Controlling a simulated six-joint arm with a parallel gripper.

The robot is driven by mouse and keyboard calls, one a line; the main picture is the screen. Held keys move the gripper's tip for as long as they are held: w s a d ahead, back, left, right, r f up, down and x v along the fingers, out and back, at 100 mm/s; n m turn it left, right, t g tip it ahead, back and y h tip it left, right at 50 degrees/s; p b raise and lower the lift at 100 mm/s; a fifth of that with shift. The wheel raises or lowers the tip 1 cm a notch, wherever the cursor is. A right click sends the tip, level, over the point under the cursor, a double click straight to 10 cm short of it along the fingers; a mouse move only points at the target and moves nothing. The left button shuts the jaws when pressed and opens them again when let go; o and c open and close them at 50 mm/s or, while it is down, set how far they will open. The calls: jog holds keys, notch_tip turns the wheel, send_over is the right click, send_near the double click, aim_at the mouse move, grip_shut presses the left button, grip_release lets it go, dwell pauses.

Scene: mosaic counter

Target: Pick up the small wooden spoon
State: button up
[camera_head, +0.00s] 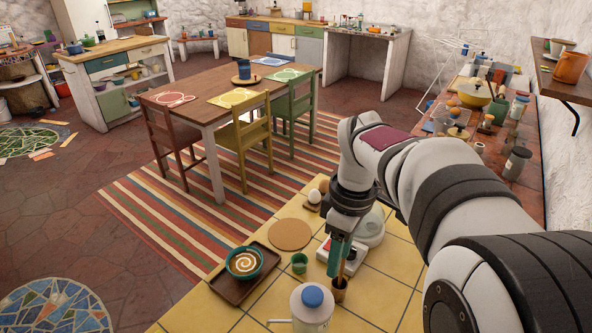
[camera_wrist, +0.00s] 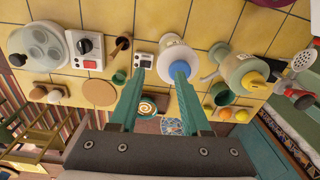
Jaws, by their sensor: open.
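The small wooden spoon (camera_head: 341,270) appears to stand upright in a small brown cup (camera_head: 339,292) on the yellow tiled counter. In the wrist view the spoon and cup overlap as a brown shape (camera_wrist: 122,43), left of my fingers, and the spoon's outline is hard to make out. My gripper (camera_head: 341,256) has teal fingers pointing down, and in the head view they overlap the area just above and behind the cup. In the wrist view my gripper (camera_wrist: 160,72) is open, with its fingers apart and no spoon between them.
A white canister with a blue lid (camera_head: 312,308) stands near the cup. A green cup (camera_head: 299,263), a cork mat (camera_head: 290,235) and a tray (camera_head: 225,288) with a swirl-patterned bowl (camera_head: 244,263) are to the left. A switch box (camera_wrist: 89,50) is close by. Bare tiles show at the right.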

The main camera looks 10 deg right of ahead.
jog(key=w+d+f+n, duration=0.3)
jog(key=w+d+n, duration=0.1)
jog(key=w+n, duration=0.25)
send_over(339, 288)
jog(key=shift+m+h, duration=0.25)
jog(key=shift+h, duration=0.05)
jog(key=f, duration=1.5)
jog(key=shift+w+f, duration=0.15)
jog(key=shift+w, duration=0.1)
grip_shut()
